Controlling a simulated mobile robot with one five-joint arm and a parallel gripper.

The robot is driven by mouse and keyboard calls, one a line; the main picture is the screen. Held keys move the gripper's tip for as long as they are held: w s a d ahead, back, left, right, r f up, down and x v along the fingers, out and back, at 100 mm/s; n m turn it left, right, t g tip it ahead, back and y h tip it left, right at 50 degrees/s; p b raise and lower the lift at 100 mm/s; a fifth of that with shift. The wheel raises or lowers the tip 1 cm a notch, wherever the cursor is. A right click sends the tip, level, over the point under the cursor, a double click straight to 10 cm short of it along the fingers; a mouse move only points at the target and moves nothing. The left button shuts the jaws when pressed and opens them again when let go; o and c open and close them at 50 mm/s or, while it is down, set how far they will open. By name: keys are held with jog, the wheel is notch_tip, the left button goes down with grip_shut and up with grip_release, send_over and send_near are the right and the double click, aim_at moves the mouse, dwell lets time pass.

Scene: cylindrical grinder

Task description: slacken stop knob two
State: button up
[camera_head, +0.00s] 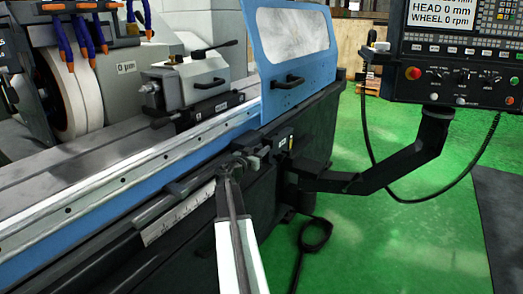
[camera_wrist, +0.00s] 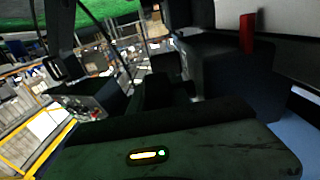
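My gripper (camera_head: 238,164) is at the front rail of the grinder, at the end of my white and dark arm. It is small and dark here, and its fingers merge with the dark parts around it. A dark stop block (camera_head: 277,140) with a small pale label sits on the rail just beyond it, to the right. I cannot make out stop knob two for certain; it may be hidden behind my gripper. In the wrist view, no clear finger or knob shows.
A pale graduated scale (camera_head: 180,215) runs along the machine front. The blue guard (camera_head: 292,75) stands behind the rail. A dark bracket arm (camera_head: 390,168) carries the control panel (camera_head: 458,55) at the right. A red part (camera_wrist: 247,34) shows at upper right in the wrist view.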

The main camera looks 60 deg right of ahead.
jog(key=shift+f+h+b, duration=0.3)
jog(key=shift+b, duration=0.5)
grip_shut()
jog(key=shift+r+h+b, duration=0.5)
jog(key=shift+b, duration=0.05)
jog(key=o, duration=0.6)
grip_release()
